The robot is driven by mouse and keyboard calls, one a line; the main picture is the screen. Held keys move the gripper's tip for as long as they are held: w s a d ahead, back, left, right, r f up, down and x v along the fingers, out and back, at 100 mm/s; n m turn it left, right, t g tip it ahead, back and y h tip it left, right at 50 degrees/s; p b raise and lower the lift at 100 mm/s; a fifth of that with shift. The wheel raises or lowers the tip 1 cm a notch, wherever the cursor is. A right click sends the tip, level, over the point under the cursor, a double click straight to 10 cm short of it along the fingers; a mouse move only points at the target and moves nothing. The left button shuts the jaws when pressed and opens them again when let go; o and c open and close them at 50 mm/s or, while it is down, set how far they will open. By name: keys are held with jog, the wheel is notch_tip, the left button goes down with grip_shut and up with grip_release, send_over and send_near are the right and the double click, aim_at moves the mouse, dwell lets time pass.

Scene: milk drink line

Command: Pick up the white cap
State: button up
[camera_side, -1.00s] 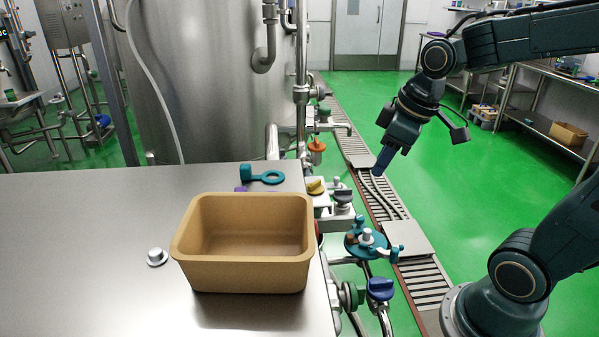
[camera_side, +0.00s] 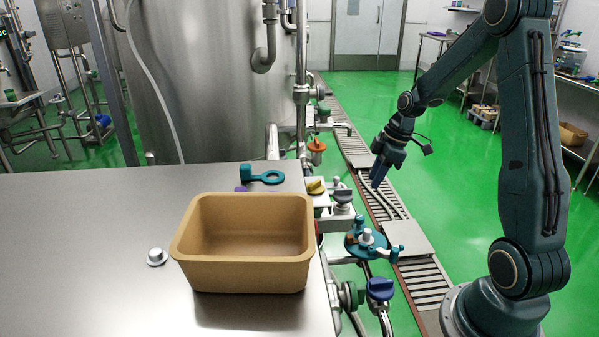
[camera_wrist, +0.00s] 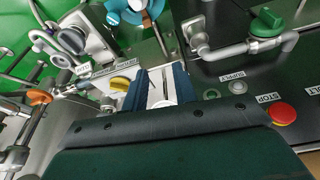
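A small white-grey cap (camera_side: 157,256) with a round raised top sits on the steel table, left of the tan bin, in the side view. I do not make it out in the wrist view. My gripper (camera_side: 377,180) hangs in the air to the right of the table, far from the cap, pointing down. In the wrist view my gripper (camera_wrist: 160,88) has its two dark fingers apart, with nothing seen held between them; pale parts of the line show through the gap.
The empty tan bin (camera_side: 245,277) stands on the steel table (camera_side: 80,285) between the cap and my arm. A teal ringed part (camera_side: 265,177) lies behind it. Valves and pipes, including a blue knob (camera_side: 380,289), line the table's right edge. The table's left is clear.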

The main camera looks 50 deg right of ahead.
jog(key=n+y, duration=0.1)
send_near(368, 230)
jog(key=v, duration=0.3)
jog(key=shift+s+d+r, duration=0.15)
jog(key=shift+s, duration=0.1)
jog(key=shift+x, duration=4.3)
jog(key=shift+w, duration=0.2)
jog(key=shift+x, duration=2.55)
jog(key=shift+r, duration=0.1)
